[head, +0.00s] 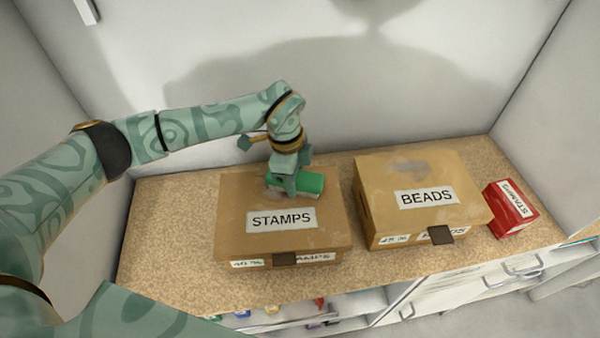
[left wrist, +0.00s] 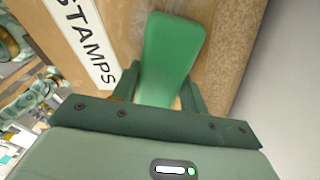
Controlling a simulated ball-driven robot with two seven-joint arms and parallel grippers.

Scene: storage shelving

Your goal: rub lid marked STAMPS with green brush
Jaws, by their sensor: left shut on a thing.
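The cardboard box marked STAMPS (head: 240,231) stands on the shelf in the middle of the head view, its lid shut and its label facing up. My left gripper (head: 286,184) is over the back right part of that lid, shut on the green brush (head: 311,183). The brush lies along the lid, close to or on its surface; I cannot tell if it touches. In the left wrist view the brush (left wrist: 171,50) sits between the fingers, with the STAMPS lid (left wrist: 125,25) beneath. Its underside is hidden. My right gripper is not in view.
A cardboard box marked BEADS (head: 378,180) with a grey smudge on its lid stands just right of the STAMPS box. A small red box marked STAMPS (head: 511,208) is farther right. The speckled shelf top (head: 165,225) is clear at the left. White walls close the back and sides.

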